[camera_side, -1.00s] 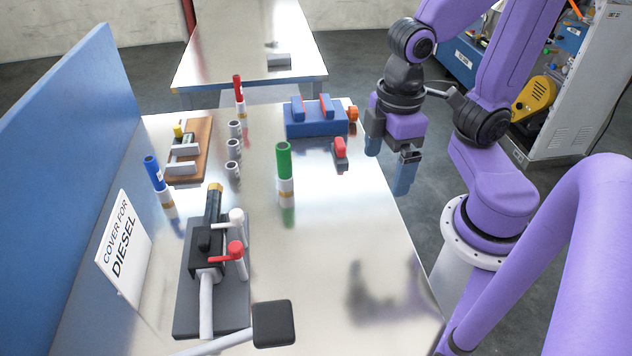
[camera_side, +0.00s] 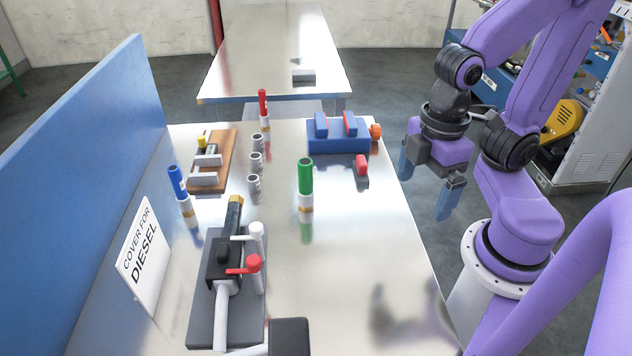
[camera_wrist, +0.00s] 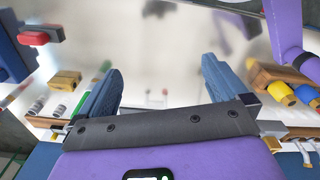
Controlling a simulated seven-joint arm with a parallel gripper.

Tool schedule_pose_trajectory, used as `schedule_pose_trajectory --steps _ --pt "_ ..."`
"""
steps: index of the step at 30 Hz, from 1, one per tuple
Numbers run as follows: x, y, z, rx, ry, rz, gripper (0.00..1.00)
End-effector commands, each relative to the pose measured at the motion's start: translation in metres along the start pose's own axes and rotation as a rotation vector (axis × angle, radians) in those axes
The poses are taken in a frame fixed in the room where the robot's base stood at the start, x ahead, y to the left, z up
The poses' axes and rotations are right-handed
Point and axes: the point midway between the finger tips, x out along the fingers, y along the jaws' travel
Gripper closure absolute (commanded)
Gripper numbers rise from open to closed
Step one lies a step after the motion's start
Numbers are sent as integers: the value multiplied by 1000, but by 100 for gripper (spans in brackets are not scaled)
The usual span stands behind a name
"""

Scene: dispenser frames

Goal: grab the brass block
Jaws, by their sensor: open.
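My gripper (camera_side: 426,182) is open and empty, its two blue fingers pointing down beside the table's right edge. Its fingers also show in the wrist view (camera_wrist: 160,75), spread apart with nothing between them. A tan, brass-coloured block (camera_wrist: 65,80) shows in the wrist view, left of the left finger and apart from it. I cannot tell for sure that it is the brass block. In the side view I cannot pick out a separate brass block.
A blue fixture (camera_side: 338,140) with red bars and a small red-and-grey piece (camera_side: 361,172) are the nearest things on the table. A green-topped tube (camera_side: 305,185) stands mid-table. A black toggle clamp (camera_side: 225,260) stands front left. The table's right front is clear.

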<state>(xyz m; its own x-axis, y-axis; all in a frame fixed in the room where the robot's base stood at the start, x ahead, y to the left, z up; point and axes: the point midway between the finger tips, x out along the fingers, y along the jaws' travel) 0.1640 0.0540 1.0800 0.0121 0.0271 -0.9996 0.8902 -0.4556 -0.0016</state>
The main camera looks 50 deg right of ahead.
Motion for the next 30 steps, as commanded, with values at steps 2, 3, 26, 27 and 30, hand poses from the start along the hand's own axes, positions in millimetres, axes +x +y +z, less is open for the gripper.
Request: schedule_pose_trajectory --steps 2,3,26,27,30 --pt "-14 0 -2 0 9 0 0" --pt "-22 0 -2 0 10 0 0" --pt "-27 17 -64 1075 -85 -550 0" --pt "-28 22 -72 1162 -83 -596 0" --pt "-29 40 -89 1374 -76 -710 0"
